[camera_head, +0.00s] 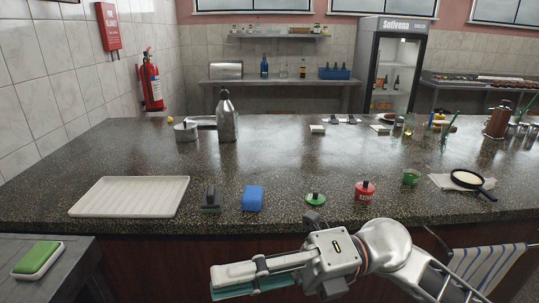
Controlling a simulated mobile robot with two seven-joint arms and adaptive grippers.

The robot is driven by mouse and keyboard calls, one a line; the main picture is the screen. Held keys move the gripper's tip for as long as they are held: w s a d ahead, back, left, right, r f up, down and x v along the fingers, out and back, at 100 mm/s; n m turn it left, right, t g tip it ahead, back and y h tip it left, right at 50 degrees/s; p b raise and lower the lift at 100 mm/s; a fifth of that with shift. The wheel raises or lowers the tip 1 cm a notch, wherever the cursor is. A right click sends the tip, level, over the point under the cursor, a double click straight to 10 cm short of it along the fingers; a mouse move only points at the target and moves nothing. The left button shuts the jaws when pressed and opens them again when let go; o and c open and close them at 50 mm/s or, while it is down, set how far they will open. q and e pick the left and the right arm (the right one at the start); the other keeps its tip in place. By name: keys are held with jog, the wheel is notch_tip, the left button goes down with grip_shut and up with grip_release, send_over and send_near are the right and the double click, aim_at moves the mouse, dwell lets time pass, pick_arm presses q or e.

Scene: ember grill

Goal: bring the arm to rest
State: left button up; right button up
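My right gripper (213,281) is in front of the counter's front edge, at the bottom middle of the head view. It points left, and its arm comes in from the lower right. Its pale grey fingers lie close together with teal strips along them. I cannot tell whether there is a gap between them. It appears apart from the counter (270,165) and from the items on it. My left gripper is not in view.
A striped towel (490,268) hangs lower right. The counter's middle is clear.

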jog(key=w+d+f+m+t+y, duration=0.2)
jog(key=w+d+m+t+y, duration=0.25)
jog(key=w+m+t, duration=0.8)
jog(key=w+d+f+m+t+h, duration=0.1)
jog(key=d+f+m+t+h, duration=0.35)
jog(key=f+m, duration=0.3)
jog(key=w+d+f+m+t+h, duration=0.2)
jog(key=d+f+m+t+h, duration=0.1)
jog(key=f+m+t+h, duration=0.4)
jog(key=s+d+f+m+g+h, duration=0.1)
jog(key=s+d+f+m+h, duration=0.2)
jog(key=f, duration=0.4)
jog(key=d+f+m+g+h, duration=0.1)
jog(key=d+f+m+h, duration=0.1)
jog(key=d+f+m, duration=0.4)
jog(key=s+d+f+m+g+h, duration=0.1)
jog(key=s+d+f+g, duration=0.1)
jog(key=s+f, duration=0.4)
jog(key=s+d+f+m+g+h, duration=0.1)
jog(key=s+d+f+g+h, duration=0.1)
jog(key=s+f, duration=0.5)
notch_tip(320, 180, down, 5)
jog(key=shift+s+f+m+g, duration=0.15)
jog(key=shift+m+g, duration=0.25)
jog(key=shift+g, duration=0.4)
